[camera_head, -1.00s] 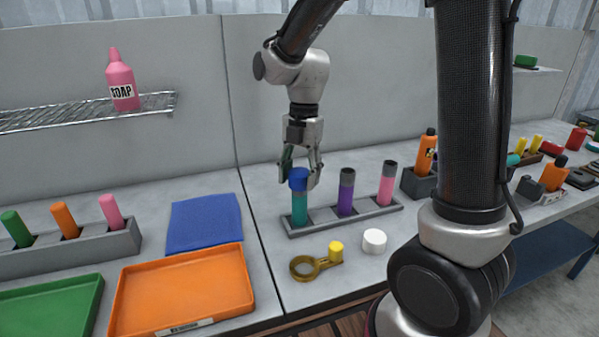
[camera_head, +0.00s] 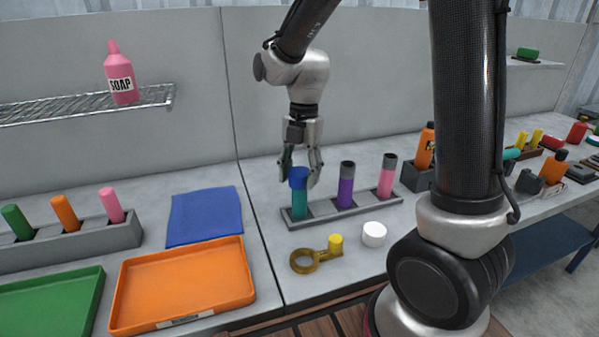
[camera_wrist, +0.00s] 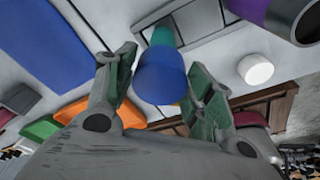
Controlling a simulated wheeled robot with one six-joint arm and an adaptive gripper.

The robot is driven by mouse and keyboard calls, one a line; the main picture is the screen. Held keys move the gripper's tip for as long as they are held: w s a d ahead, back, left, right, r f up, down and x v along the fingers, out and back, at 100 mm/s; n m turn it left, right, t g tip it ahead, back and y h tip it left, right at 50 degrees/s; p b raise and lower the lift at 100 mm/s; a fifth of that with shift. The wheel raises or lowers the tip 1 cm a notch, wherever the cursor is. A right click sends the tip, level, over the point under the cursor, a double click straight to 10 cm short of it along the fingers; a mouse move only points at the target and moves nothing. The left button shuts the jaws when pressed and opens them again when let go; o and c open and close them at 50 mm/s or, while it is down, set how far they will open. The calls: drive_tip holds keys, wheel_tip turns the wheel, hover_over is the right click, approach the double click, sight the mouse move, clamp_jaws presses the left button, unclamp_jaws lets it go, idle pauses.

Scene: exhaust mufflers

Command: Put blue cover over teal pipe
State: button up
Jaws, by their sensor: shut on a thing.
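The teal pipe (camera_head: 299,204) stands upright in the left end of a grey holder (camera_head: 325,213). The blue cover (camera_head: 298,179) is at the top of the teal pipe, in line with it, and hides the pipe's upper end. How far it is down over the pipe I cannot tell. My gripper (camera_head: 301,180) points down from above and is shut on the blue cover. In the wrist view the blue cover (camera_wrist: 162,76) is between the two fingers (camera_wrist: 160,85), with the teal pipe (camera_wrist: 163,36) showing beyond it.
A purple pipe (camera_head: 346,190) and a pink pipe (camera_head: 387,180), both with grey tops, stand in the same holder. A white cap (camera_head: 374,234) and a brass ring tool with a yellow knob (camera_head: 336,242) lie in front. An orange tray (camera_head: 183,319) is at left.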

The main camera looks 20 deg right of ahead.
idle(0.3)
drive_tip(key=o, duration=0.8)
drive_tip(key=shift+r, duration=0.1)
